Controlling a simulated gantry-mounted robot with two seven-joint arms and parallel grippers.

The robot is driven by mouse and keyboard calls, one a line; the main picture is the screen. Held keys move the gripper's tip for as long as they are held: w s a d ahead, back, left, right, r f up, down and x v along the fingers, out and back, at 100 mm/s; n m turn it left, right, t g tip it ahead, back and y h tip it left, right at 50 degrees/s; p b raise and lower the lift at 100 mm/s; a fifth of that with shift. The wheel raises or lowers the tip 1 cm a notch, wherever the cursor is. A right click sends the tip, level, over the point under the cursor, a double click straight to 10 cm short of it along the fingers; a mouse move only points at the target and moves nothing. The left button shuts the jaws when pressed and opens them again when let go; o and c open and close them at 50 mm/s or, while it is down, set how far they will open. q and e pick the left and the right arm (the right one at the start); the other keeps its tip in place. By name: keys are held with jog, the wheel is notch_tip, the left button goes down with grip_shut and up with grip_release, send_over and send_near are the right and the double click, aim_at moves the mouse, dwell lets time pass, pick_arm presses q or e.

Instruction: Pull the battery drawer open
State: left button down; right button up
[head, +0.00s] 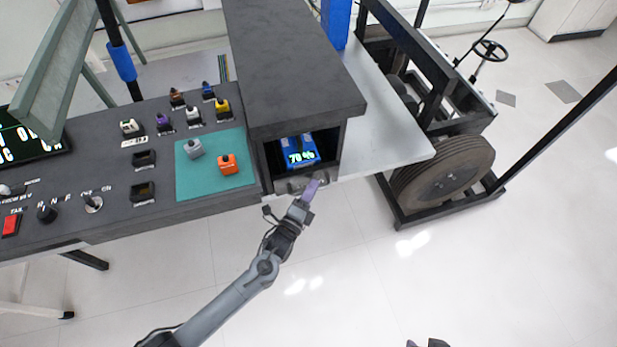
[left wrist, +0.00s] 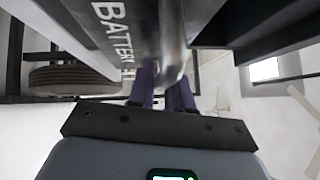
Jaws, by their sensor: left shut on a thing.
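The battery drawer (head: 289,187) is at the front of a dark grey housing (head: 296,65) in the head view. Its front, lettered "BATTERY" (left wrist: 112,25), and its bar handle (left wrist: 172,40) show close up in the left wrist view. The fingers partly hide the handle. Small dark parts, possibly my right gripper (head: 430,343), barely show at the bottom edge.
A dark console with switches and a teal mat (head: 211,185) holding two small blocks lies left of the housing. A metal plate (head: 385,130) and a wheeled chassis with a tyre (head: 443,180) stand to the right. The floor in front of the drawer is clear.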

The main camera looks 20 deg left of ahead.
pick_arm(q)
jog(key=s+d+p, duration=0.6)
jog(key=s+d, duration=0.6)
jog(key=s, duration=0.3)
jog(key=shift+s, duration=0.35)
jog(key=c, duration=1.2)
grip_release()
jog(key=shift+o, duration=0.2)
jog(key=s+a+f+p, duration=0.1)
jog(key=s, duration=0.9)
jog(key=shift+s+a+f, duration=0.2)
jog(key=shift+s+a, duration=0.05)
jog(key=shift+s, duration=0.05)
